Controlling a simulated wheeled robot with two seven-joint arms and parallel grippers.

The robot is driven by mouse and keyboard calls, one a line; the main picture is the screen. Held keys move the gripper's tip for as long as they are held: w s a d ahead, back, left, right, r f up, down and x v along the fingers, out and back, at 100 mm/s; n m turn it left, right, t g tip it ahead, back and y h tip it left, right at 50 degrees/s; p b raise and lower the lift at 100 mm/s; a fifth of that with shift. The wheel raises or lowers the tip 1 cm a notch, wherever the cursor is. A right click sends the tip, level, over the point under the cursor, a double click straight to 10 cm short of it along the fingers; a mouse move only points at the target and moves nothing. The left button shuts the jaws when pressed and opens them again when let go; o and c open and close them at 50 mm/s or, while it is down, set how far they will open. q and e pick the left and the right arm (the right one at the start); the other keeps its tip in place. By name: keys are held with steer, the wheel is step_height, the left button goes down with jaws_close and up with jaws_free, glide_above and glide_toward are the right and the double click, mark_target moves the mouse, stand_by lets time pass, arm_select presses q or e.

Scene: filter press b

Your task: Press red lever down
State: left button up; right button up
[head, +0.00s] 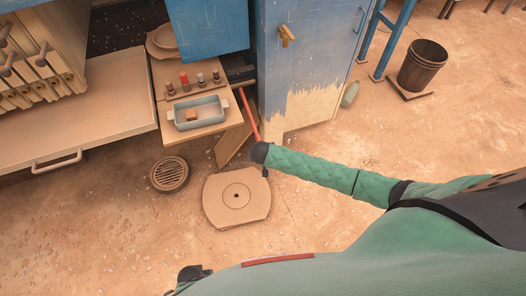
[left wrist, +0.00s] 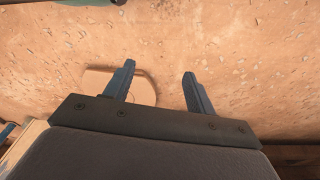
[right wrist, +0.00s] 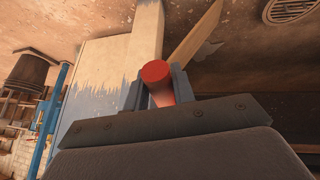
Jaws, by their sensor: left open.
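The red lever (head: 249,114) slants down and right beside the blue cabinet in the head view. Its lower end meets my right gripper (head: 262,158), at the end of the green arm coming from the right. In the right wrist view, the round red end of the lever (right wrist: 156,74) sits between the two fingers of my right gripper (right wrist: 158,88), which look closed on it from both sides. My left gripper (left wrist: 158,85) is open and empty above the floor in the left wrist view. A dark part of my left arm shows at the bottom of the head view.
A blue cabinet (head: 305,60) stands behind the lever. Left of it, a shelf holds a blue-grey tray (head: 199,112) and several small knobs. A floor drain (head: 170,174) and a round-holed plate (head: 236,212) lie on the floor. A bucket (head: 423,66) stands at the upper right.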

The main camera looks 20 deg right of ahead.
steer(key=o, duration=0.3)
steer(key=shift+s+f, duration=0.1)
steer(key=shift+f, duration=0.2)
steer(key=shift+o, duration=0.7)
arm_select(q)
steer(key=shift+f, duration=0.1)
arm_select(e)
steer(key=shift+r, duration=0.1)
steer(key=shift+s+a+r, duration=0.15)
steer(key=shift+s+r, duration=0.15)
steer(key=shift+r, duration=0.2)
arm_select(q)
steer(key=shift+w+d+r+b, duration=0.15)
steer(key=shift+r+b, duration=0.15)
steer(key=shift+r, duration=0.55)
steer(key=shift+w+d+r+b, duration=0.15)
steer(key=shift+d+r+b, duration=0.1)
steer(key=shift+r, duration=0.55)
steer(key=shift+w+d+r+b, duration=0.15)
steer(key=shift+r+b, duration=0.15)
steer(key=shift+r, duration=0.55)
arm_select(e)
steer(key=v, duration=0.6)
steer(key=shift+r, duration=0.1)
